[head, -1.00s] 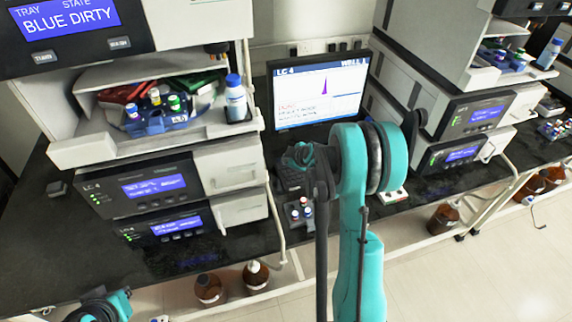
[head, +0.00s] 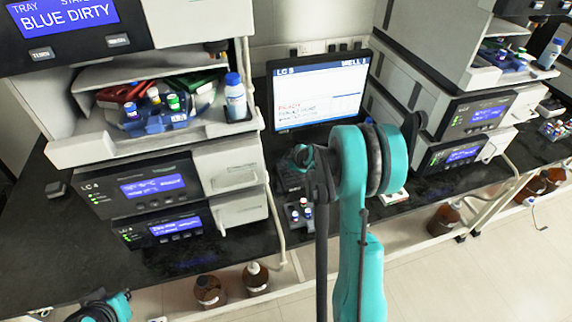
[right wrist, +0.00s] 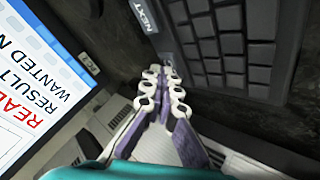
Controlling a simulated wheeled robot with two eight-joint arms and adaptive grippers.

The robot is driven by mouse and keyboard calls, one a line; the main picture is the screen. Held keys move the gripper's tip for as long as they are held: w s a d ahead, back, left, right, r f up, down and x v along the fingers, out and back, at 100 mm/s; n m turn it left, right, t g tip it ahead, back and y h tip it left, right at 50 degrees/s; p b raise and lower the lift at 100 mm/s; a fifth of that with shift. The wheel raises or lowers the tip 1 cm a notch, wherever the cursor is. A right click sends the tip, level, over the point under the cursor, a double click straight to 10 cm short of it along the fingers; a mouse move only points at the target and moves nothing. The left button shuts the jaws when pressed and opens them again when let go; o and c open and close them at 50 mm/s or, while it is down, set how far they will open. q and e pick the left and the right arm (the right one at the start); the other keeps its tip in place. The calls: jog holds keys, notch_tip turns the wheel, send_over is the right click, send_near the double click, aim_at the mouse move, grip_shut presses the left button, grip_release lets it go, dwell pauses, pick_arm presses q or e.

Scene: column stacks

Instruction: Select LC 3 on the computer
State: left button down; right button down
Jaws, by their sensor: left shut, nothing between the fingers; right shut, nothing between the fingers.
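The computer monitor (head: 330,90) stands at the back of the bench. Its header seems to read LC 5, though the small text is hard to read. The dark keyboard (right wrist: 225,45) lies in front of it, partly hidden by my right arm in the head view. A key marked NEXT (right wrist: 145,14) shows in the right wrist view. My right gripper (right wrist: 168,72) is shut and empty, its fingertips close to the NEXT key; I cannot tell whether they touch. In the head view my right arm mostly hides it. Only part of my left arm shows at the lower left.
An instrument stack labelled LC 4 (head: 150,185) stands left of the monitor, with a vial tray (head: 155,120) and a white bottle (head: 235,98). Another stack (head: 470,115) is at right. Small vials (head: 298,212) stand near the keyboard. Brown bottles sit below the bench.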

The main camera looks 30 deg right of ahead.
dwell(0.4)
jog(key=shift+r+p, duration=0.5)
jog(key=shift+r, duration=0.3)
jog(key=shift+r+p, duration=1.8)
jog(key=shift+r, duration=0.75)
jog(key=shift+f, duration=0.1)
